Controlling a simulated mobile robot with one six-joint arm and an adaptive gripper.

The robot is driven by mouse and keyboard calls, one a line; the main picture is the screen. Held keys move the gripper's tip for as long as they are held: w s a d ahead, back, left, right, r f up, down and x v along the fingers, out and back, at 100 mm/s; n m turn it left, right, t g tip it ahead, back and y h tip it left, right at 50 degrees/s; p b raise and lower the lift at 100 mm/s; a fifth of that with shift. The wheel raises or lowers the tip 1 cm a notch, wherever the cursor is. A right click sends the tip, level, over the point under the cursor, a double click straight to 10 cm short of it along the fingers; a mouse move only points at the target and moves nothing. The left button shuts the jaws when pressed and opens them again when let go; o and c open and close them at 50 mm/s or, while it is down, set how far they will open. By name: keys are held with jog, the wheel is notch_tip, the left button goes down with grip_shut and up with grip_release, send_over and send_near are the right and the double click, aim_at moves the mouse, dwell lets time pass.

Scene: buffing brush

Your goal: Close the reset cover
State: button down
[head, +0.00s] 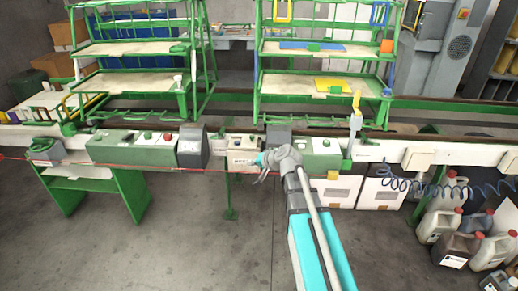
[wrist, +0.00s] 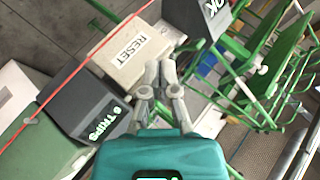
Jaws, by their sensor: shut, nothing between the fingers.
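The beige reset box (head: 242,160) sits on the white rail between two dark grey covers. In the wrist view its pale face carries a RESET label (wrist: 130,48). I cannot tell which part is the hinged reset cover or how far open it is. My gripper (head: 262,176) is at the right front of this box in the head view. In the wrist view my gripper (wrist: 160,70) has its fingertips together and empty, close to the box's lower right edge. I cannot tell whether they touch it.
A dark TRIPS cover (wrist: 85,108) and a dark OK cover (wrist: 195,15) flank the box. A red line (wrist: 75,75) runs along the front. Green-framed shelves (head: 318,65) stand behind the rail. Jugs (head: 440,222) stand at the right. The floor in front is clear.

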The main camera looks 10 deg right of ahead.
jog(key=w+d+m+t+b, duration=0.2)
jog(key=w+d, duration=0.1)
jog(key=w+d+m+t+h+b, duration=0.1)
jog(key=w+d+m+t+b, duration=0.1)
jog(key=w+d, duration=0.1)
jog(key=w+d+m+t+b, duration=0.2)
jog(key=w+d+m+b, duration=0.1)
jog(key=d, duration=0.1)
jog(key=shift+w+d+f+t+h, duration=0.2)
jog(key=shift+d+f+t+h, duration=0.1)
jog(key=shift+f+h, duration=0.1)
jog(key=shift+b+x, duration=0.8)
jog(key=shift+x, duration=4.25)
